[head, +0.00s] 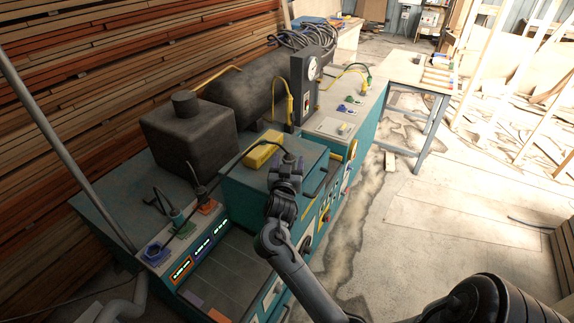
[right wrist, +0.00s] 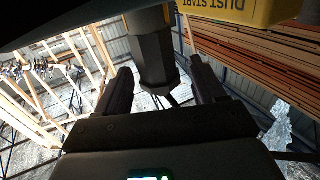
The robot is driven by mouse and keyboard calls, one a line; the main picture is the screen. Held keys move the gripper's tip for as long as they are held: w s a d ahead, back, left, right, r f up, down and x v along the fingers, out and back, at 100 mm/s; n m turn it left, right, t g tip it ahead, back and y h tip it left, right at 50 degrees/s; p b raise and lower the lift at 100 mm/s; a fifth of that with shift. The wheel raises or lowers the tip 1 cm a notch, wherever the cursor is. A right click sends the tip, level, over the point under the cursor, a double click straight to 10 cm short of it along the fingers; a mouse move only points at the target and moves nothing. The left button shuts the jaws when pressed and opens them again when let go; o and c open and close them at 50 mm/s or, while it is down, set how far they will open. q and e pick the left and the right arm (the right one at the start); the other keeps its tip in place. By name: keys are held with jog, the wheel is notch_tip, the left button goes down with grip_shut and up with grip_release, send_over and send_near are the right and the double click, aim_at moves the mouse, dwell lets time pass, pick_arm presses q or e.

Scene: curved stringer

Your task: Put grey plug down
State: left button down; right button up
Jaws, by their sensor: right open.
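My right gripper (head: 288,165) is above the teal cabinet (head: 243,184), just right of the yellow box (head: 263,150). In the right wrist view, a dark grey faceted plug (right wrist: 153,58) stands between the two spread fingers of the right gripper (right wrist: 160,82). Gaps show on both sides of it, so the jaws are open around it and not closed on it. What the plug rests on or sits in cannot be told. In the head view the plug is not clearly visible behind the gripper. My left gripper is not in view.
A black cable (head: 236,159) arches from the left stand toward my right gripper. The yellow box reads DUST START in the right wrist view (right wrist: 238,12). A dark machine block (head: 190,133) and a gauge post (head: 304,88) stand close by. Floor at the right is open.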

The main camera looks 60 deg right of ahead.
jog(key=shift+a+f, duration=0.1)
jog(key=shift+c, duration=0.6)
jog(key=shift+s, duration=0.1)
jog(key=c, duration=1.1)
jog(key=shift+o, duration=0.2)
